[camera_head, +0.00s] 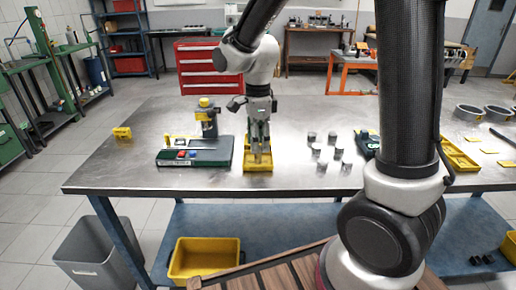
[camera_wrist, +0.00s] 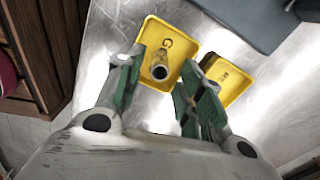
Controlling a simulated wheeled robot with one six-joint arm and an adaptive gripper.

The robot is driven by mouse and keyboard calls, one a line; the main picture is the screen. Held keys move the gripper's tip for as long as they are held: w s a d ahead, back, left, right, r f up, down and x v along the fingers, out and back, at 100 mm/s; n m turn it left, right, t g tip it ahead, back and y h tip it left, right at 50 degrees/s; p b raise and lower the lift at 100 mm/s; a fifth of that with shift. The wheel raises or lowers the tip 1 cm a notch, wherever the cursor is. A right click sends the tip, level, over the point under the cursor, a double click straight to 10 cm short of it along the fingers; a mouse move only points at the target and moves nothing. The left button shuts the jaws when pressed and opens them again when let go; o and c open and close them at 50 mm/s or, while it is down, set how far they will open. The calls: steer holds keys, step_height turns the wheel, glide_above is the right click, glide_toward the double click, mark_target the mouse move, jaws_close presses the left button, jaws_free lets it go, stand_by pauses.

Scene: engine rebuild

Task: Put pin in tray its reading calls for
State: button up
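A yellow tray marked G (camera_wrist: 168,40) lies under my gripper in the wrist view. A hollow metal pin (camera_wrist: 160,73) shows end-on over this tray, between my fingers. My gripper (camera_wrist: 155,92) is open, with a gap on both sides of the pin. In the head view my gripper (camera_head: 259,158) points down over the yellow tray (camera_head: 257,170) and hides much of it. A second yellow tray (camera_wrist: 237,86) sits beside the first; its marking is not readable. A gauge stand on a dark green base (camera_head: 195,160) stands just left of the trays.
Several metal pins (camera_head: 312,137) stand on the table (camera_head: 300,185) right of the trays. A small yellow box (camera_head: 122,132) is at the left. More yellow trays (camera_head: 455,155) and metal rings (camera_head: 468,112) lie at the right. My arm hides part of the table.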

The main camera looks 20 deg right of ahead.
step_height(320, 180, up, 8)
steer(key=s+d+r+n+t, duration=0.2)
steer(key=s+d+n, duration=0.5)
steer(key=s+n, duration=0.2)
steer(key=s+d+r+n+t, duration=0.2)
steer(key=s+d+r+n, duration=0.1)
steer(key=s+d+n, duration=0.5)
steer(key=shift+s+d+r+n, duration=0.15)
steer(key=shift+s+r+n, duration=0.2)
steer(key=shift+s+n, duration=0.8)
